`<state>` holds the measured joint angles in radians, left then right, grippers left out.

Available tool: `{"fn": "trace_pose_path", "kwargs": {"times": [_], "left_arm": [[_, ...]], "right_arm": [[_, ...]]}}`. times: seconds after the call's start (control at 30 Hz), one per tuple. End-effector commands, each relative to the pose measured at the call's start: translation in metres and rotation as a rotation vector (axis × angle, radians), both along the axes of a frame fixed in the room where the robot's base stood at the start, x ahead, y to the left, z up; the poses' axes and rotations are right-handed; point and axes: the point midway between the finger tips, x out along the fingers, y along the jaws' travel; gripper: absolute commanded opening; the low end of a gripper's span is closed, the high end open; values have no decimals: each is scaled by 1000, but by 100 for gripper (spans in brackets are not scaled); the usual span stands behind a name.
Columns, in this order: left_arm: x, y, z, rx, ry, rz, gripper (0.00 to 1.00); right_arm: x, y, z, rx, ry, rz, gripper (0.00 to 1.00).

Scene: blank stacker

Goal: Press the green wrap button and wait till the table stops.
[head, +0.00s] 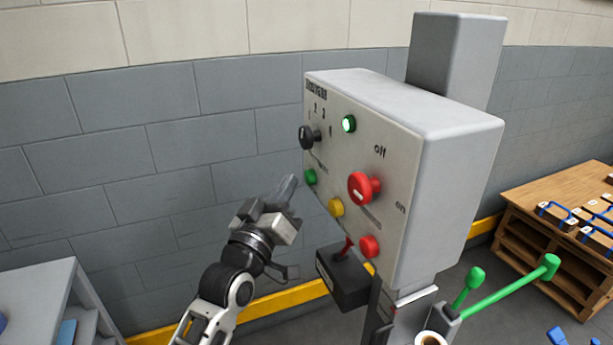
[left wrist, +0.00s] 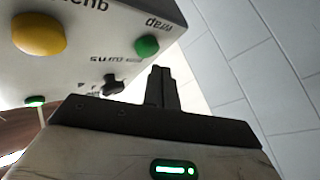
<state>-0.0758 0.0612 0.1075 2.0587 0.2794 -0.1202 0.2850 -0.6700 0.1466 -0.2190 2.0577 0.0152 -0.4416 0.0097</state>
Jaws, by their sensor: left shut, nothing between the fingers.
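The green wrap button (head: 310,176) sits at the left edge of the grey control panel (head: 390,215), below a black knob (head: 308,137). In the left wrist view the green button (left wrist: 147,46) shows beside the upside-down label "wrap". My left gripper (head: 289,186) is shut and empty, its fingertips just left of and slightly below the button in the head view. In the left wrist view the shut fingers (left wrist: 160,84) stand apart from the button, with a gap between. The turning table is not visible. My right gripper is not in view.
The panel also carries a lit green lamp (head: 348,124), a red mushroom button (head: 361,188), a yellow button (head: 336,207) and a red button (head: 369,246). A black box with a red lever (head: 345,275) stands below. Green handles (head: 510,285) and a wooden pallet stack (head: 540,205) are right.

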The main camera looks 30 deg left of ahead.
Motion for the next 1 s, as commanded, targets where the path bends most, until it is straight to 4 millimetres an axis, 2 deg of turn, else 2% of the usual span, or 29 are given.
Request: {"fn": "trace_pose_path", "kwargs": {"times": [0.27, 1.0], "left_arm": [[2, -1, 0, 0, 0, 0, 0], [1, -1, 0, 0, 0, 0, 0]], "right_arm": [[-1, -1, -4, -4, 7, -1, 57], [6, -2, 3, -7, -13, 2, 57]]}}
